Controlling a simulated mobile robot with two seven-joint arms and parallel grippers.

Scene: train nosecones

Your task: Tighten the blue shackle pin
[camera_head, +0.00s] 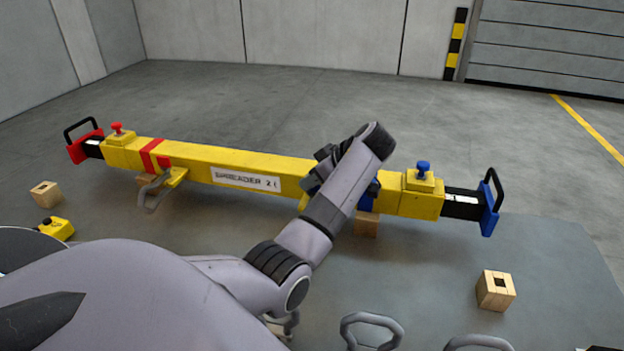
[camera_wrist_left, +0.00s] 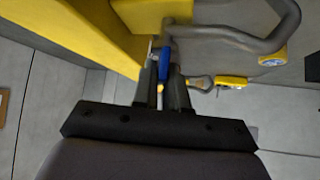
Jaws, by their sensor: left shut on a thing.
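The blue shackle pin (camera_wrist_left: 165,66) shows in the left wrist view beside a yellow lug (camera_wrist_left: 150,14) and a grey shackle (camera_wrist_left: 250,42). My left gripper (camera_wrist_left: 163,78) is shut on the pin, one dark finger on each side. In the head view the yellow spreader beam (camera_head: 330,173) lies across the floor area, with a red left end and a blue right end. My left arm crosses in front of the beam right of its middle and hides the pin, the fingertips and most of the lug there. My right gripper is out of view.
Wooden blocks stand under the beam (camera_head: 367,224), at the right (camera_head: 496,291) and at the left (camera_head: 45,194). A red-side shackle (camera_head: 152,196) hangs at the beam's left. Loose grey shackles (camera_head: 372,321) lie at the front. The floor behind the beam is clear.

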